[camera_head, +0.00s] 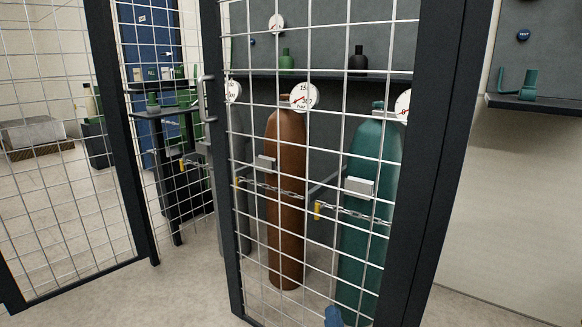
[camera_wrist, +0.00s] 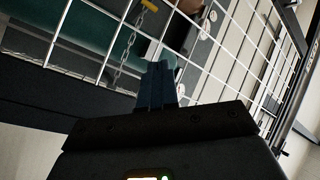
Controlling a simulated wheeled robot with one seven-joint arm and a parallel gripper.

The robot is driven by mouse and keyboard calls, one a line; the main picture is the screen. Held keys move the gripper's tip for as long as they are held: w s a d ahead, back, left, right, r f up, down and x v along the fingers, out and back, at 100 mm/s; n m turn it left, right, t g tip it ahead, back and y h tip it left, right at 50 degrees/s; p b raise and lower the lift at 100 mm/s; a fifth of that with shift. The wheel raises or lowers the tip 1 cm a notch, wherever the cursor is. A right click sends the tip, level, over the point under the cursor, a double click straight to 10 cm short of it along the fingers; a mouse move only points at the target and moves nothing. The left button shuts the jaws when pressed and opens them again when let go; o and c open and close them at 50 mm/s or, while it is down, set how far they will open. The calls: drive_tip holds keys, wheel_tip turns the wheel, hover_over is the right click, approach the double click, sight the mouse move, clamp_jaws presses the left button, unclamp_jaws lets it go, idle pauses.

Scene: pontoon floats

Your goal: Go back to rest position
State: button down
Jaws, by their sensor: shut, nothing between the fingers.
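My gripper (camera_wrist: 158,68) shows in the wrist view, its dark blue fingers together with nothing between them. It is in front of the white wire mesh door (camera_wrist: 238,75); I cannot tell whether it touches the mesh. A small blue shape at the bottom edge of the head view (camera_head: 333,317) seems to be my gripper's tip. In the head view the mesh door (camera_head: 230,215) has a dark frame and a grey handle (camera_head: 207,98). Behind the mesh stand a brown cylinder (camera_head: 287,210) and a teal cylinder (camera_head: 365,245), upright, with chains across them.
A left mesh panel (camera_head: 150,215) stands apart from the door, with a gap between them. A shelf (camera_head: 520,103) with a teal fitting (camera_head: 528,85) is on the right wall. Pale floor (camera_head: 190,290) is clear at the front left.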

drive_tip(key=s+d+f+n+y, duration=0.1)
drive_tip(key=s+d+f+n, duration=0.1)
drive_tip(key=s+d, duration=0.55)
drive_tip(key=s+d+f+n, duration=0.1)
drive_tip(key=s+d+n, duration=0.25)
drive_tip(key=s, duration=0.65)
drive_tip(key=s+d+r+n+g, duration=0.1)
drive_tip(key=s+r, duration=0.2)
drive_tip(key=s, duration=0.6)
drive_tip(key=s+d+r+n+g, duration=0.1)
drive_tip(key=s+r+g, duration=0.15)
drive_tip(key=s, duration=0.65)
drive_tip(key=s+d+r+n+g, duration=0.1)
drive_tip(key=s+r, duration=0.3)
drive_tip(key=s, duration=0.5)
drive_tip(key=s+r+p, duration=0.2)
drive_tip(key=r+p, duration=0.7)
drive_tip(key=r, duration=0.2)
drive_tip(key=s+a+r+h+p, duration=0.1)
drive_tip(key=s+r+p, duration=0.1)
drive_tip(key=r+p, duration=0.7)
wheel_tip(320, 180, up, 4)
drive_tip(key=shift+s+a+f, duration=0.2)
drive_tip(key=shift+s+a, duration=0.05)
drive_tip(key=shift+n+g, duration=0.25)
